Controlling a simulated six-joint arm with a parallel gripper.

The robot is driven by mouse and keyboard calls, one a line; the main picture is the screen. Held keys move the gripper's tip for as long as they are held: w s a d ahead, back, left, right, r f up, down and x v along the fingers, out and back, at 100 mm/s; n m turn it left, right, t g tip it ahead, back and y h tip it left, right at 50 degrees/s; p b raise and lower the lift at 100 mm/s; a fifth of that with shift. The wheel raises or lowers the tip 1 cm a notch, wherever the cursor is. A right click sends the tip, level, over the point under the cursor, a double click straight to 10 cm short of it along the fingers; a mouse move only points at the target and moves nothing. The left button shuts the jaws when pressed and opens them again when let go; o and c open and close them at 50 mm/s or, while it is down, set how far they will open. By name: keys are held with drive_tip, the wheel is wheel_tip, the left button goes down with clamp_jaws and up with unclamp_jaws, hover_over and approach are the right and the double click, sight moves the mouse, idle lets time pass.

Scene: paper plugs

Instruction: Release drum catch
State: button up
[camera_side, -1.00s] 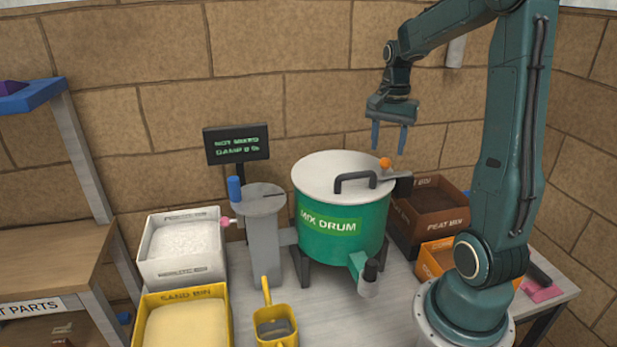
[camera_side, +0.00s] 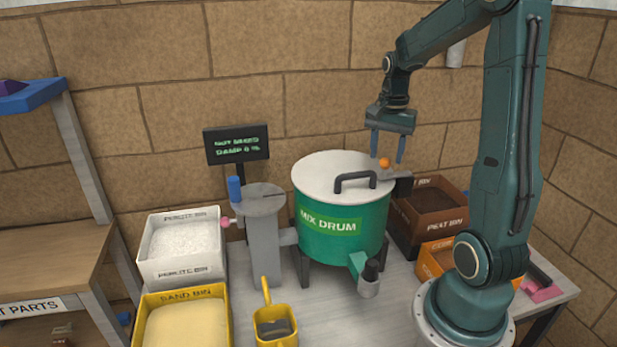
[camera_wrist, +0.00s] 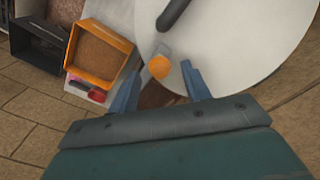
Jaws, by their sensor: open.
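The green mix drum (camera_side: 325,228) stands on the table with its white lid (camera_side: 325,172) on top and a dark bar handle (camera_side: 355,179) on the lid. The drum catch is a grey lever with an orange knob (camera_side: 384,162) at the right edge of the lid. My gripper (camera_side: 387,159) is open and empty, fingers pointing down, above or around the orange knob. In the wrist view the orange knob (camera_wrist: 159,67) shows between and a little beyond the two blue fingertips (camera_wrist: 161,78). I cannot tell whether a finger touches it.
A brown peat bin (camera_side: 433,208) and an orange bin (camera_side: 437,258) stand right of the drum. A grey post with a blue handle (camera_side: 235,189), a white perlite bin (camera_side: 182,245), a yellow sand bin (camera_side: 185,318) and a yellow scoop (camera_side: 274,325) lie left. The screen (camera_side: 236,143) appears to read "not mixed".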

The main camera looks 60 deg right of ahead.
sight(386, 158)
drive_tip(key=shift+f, duration=1.45)
drive_tip(key=c, duration=0.6)
drive_tip(key=shift+o, duration=0.2)
